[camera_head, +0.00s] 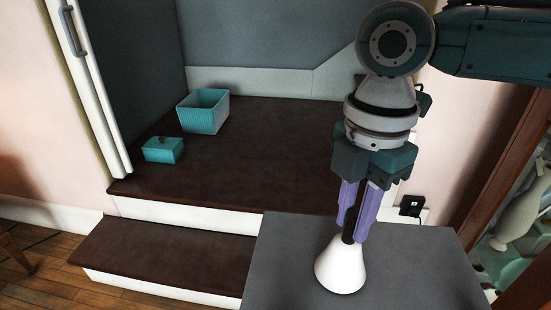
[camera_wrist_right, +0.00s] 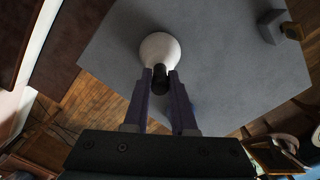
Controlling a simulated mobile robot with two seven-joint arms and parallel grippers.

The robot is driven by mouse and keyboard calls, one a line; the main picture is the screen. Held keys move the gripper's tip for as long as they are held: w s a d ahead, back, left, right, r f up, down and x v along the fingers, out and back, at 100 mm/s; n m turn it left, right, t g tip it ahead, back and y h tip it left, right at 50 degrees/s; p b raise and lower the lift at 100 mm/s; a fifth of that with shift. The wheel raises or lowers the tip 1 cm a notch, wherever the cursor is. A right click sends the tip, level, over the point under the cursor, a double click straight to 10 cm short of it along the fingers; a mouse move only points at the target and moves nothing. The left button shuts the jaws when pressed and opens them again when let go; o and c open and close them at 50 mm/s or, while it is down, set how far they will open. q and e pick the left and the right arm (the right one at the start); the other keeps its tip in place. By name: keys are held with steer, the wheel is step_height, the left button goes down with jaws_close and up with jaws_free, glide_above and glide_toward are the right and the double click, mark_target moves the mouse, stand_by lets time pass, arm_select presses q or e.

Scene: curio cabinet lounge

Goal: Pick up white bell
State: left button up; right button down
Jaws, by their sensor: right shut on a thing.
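The white bell (camera_head: 341,265) has a flared white body and a dark handle. It is upright on, or just above, a grey table top (camera_head: 416,262); I cannot tell whether it touches. My right gripper (camera_head: 354,222) points down with its purple fingers shut on the bell's dark handle. In the right wrist view the bell (camera_wrist_right: 160,48) is beyond the fingertips, with its dark handle between the fingers of the right gripper (camera_wrist_right: 161,80). My left gripper is in neither view.
A teal open box (camera_head: 203,111) and a smaller teal box (camera_head: 163,150) with a knob stand on the dark raised platform (camera_head: 254,155) at the left. A dark wooden step (camera_head: 170,258) lies left of the table. A wood-framed cabinet (camera_head: 512,180) stands at the right.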

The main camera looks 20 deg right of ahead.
step_height(320, 180, up, 20)
steer(key=p, duration=0.4)
steer(key=shift+f, duration=0.2)
steer(key=c, duration=1.2)
jaws_free()
steer(key=shift+c, duration=0.2)
jaws_close()
